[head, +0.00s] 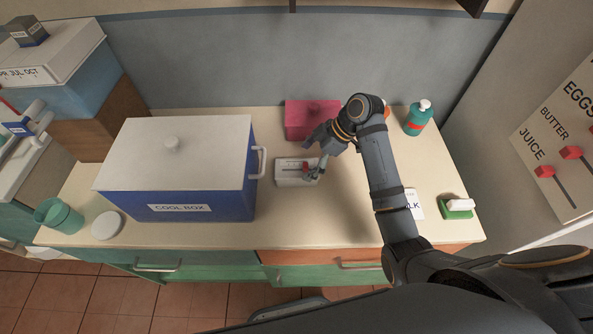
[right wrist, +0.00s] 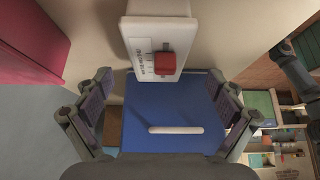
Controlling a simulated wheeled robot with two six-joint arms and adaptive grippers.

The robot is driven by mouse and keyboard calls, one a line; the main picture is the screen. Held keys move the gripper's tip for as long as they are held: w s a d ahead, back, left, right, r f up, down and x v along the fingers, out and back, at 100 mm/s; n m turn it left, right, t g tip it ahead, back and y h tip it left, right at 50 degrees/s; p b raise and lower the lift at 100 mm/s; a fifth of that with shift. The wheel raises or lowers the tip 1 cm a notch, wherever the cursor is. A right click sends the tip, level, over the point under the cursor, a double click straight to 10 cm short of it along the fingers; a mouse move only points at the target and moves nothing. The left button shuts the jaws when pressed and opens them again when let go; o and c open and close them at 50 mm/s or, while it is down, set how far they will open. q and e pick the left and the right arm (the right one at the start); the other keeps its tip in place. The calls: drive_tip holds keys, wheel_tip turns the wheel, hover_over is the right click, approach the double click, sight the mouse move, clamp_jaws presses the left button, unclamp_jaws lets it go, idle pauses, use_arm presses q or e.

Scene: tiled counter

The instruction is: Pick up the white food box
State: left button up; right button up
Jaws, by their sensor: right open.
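A small white box (head: 296,172) with a red knob lies on the counter to the right of the blue cool box. In the right wrist view the white box (right wrist: 150,22) is at the top centre, with a printed label beside its red knob. My right gripper (head: 317,152) is at the far right part of the box and covers some of it. In the right wrist view my right gripper (right wrist: 160,82) has its fingers spread wide, with nothing held between them. The box lies beyond the fingertips there; I cannot tell if they touch. My left gripper is not in view.
The large blue cool box (head: 225,195) stands close on the left. A crimson box (head: 300,118) is behind. A teal bottle (head: 419,118), a partly hidden white item lettered "LK" (head: 416,205) and a green-and-white item (head: 459,207) are right. The front middle counter is clear.

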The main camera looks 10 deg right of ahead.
sight(298, 167)
drive_tip(key=shift+w+a+f, duration=0.15)
drive_tip(key=shift+a+f, duration=0.25)
drive_tip(key=shift+f, duration=0.2)
drive_tip(key=p+x, duration=0.1)
drive_tip(key=x, duration=0.3)
drive_tip(key=shift+f, duration=0.15)
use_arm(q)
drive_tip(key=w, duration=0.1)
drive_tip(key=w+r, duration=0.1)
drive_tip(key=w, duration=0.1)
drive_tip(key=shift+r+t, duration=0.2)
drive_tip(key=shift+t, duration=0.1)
use_arm(e)
drive_tip(key=c, duration=1.5)
drive_tip(key=shift+w, duration=0.1)
